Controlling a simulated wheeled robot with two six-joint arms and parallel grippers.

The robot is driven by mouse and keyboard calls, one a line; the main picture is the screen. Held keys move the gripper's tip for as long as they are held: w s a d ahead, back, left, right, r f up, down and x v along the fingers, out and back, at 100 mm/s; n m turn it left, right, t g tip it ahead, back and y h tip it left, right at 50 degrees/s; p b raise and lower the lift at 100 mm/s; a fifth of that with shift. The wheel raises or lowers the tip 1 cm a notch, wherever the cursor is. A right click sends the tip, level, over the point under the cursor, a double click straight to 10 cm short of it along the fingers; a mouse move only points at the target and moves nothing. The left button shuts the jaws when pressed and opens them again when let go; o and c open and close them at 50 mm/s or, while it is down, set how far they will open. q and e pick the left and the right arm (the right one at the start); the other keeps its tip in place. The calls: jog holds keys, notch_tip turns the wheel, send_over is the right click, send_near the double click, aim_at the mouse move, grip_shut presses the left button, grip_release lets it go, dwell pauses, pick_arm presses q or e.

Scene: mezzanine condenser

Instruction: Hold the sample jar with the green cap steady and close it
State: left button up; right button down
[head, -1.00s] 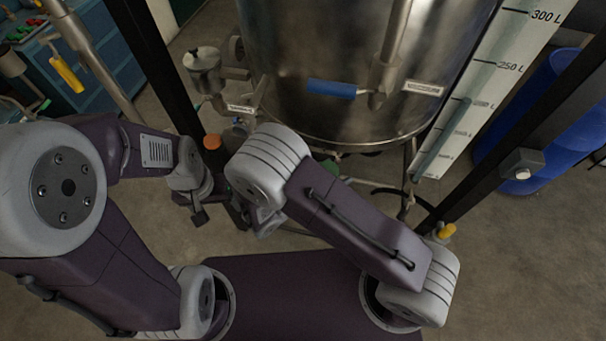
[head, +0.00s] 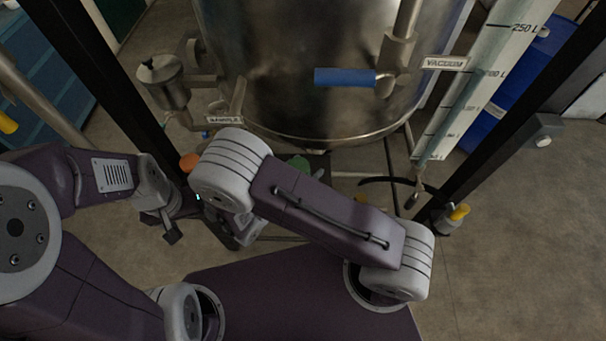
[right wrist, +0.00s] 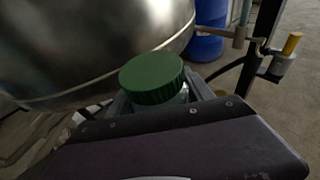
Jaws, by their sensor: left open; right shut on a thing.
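The sample jar with its green cap (right wrist: 152,79) shows in the right wrist view. The cap sits on top of the jar, and a little clear glass shows below its rim. I cannot tell how tight it is. My right gripper (right wrist: 157,102) is shut on the jar, with the jar's lower part hidden. In the head view a bit of green (head: 298,162), probably this cap, shows behind my right arm, which hides the right gripper. My left gripper (head: 163,224) is open and empty, left of my right arm and apart from the jar.
A large steel vessel (head: 290,80) stands close behind, with a blue-handled valve (head: 345,77) and a sample fitting (head: 165,82). Dark posts flank it. An orange round part (head: 189,162) is near my left wrist. A yellow-topped fitting (head: 457,213) is at right. A blue drum (right wrist: 208,30) stands behind.

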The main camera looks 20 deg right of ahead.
jog(key=f, duration=0.1)
jog(key=f+b, duration=0.2)
jog(key=shift+w+a+f, duration=0.2)
jog(key=shift+w+f, duration=0.05)
jog(key=shift+f, duration=0.05)
jog(key=shift+a+r, duration=0.15)
jog(key=shift+r, duration=0.05)
jog(key=shift+s+r, duration=0.1)
jog(key=shift+d+f, duration=0.2)
jog(key=shift+d, duration=0.05)
jog(key=c, duration=0.7)
grip_release()
jog(key=o, duration=0.3)
jog(key=shift+a, duration=0.15)
pick_arm(q)
jog(key=f, duration=0.2)
jog(key=w+a+f, duration=0.1)
jog(key=shift+s+d, duration=0.1)
